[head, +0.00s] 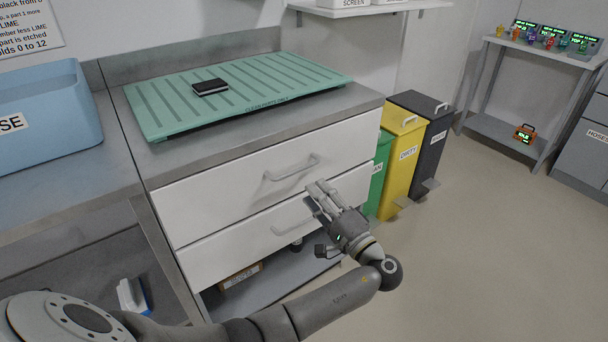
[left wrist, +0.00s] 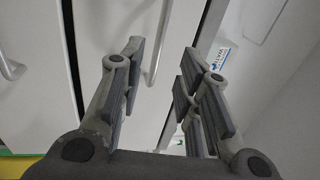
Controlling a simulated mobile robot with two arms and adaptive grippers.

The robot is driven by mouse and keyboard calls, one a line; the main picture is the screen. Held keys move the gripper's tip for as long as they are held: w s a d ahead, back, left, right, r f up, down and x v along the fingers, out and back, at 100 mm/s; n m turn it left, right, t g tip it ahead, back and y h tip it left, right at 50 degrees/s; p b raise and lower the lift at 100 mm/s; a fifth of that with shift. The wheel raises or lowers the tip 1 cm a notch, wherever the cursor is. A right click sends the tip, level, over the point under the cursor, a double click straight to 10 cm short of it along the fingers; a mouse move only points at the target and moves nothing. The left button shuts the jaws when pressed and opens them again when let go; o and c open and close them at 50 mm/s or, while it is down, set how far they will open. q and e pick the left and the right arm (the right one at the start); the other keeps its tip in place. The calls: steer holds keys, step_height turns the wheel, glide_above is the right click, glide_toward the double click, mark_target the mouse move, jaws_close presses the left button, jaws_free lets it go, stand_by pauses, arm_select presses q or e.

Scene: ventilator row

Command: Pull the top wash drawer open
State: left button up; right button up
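The top wash drawer (head: 225,190) is a white front under the counter. It looks shut. Its grey bar handle (head: 292,169) is clear in the head view, and a handle at the left edge of the left wrist view (left wrist: 10,66) appears to be the same one. My left gripper (head: 318,192) is open and empty, below and right of that handle, in front of the drawer fronts. In the left wrist view, the lower drawer's handle (left wrist: 159,45) shows beyond the gap between the fingers; contact is not visible. My right gripper is out of view.
The lower white drawer (head: 220,255) looks shut. A green draining mat (head: 280,80) with a small black block (head: 210,87) lies on the counter. A blue bin (head: 50,115) stands left. Green, yellow (head: 400,160) and black bins stand right of the drawers. Open floor lies right.

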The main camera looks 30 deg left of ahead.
mark_target(296, 172)
arm_select(q)
steer(key=x, duration=0.9)
steer(key=shift+w+a, duration=0.15)
steer(key=shift+a, duration=0.15)
jaws_close()
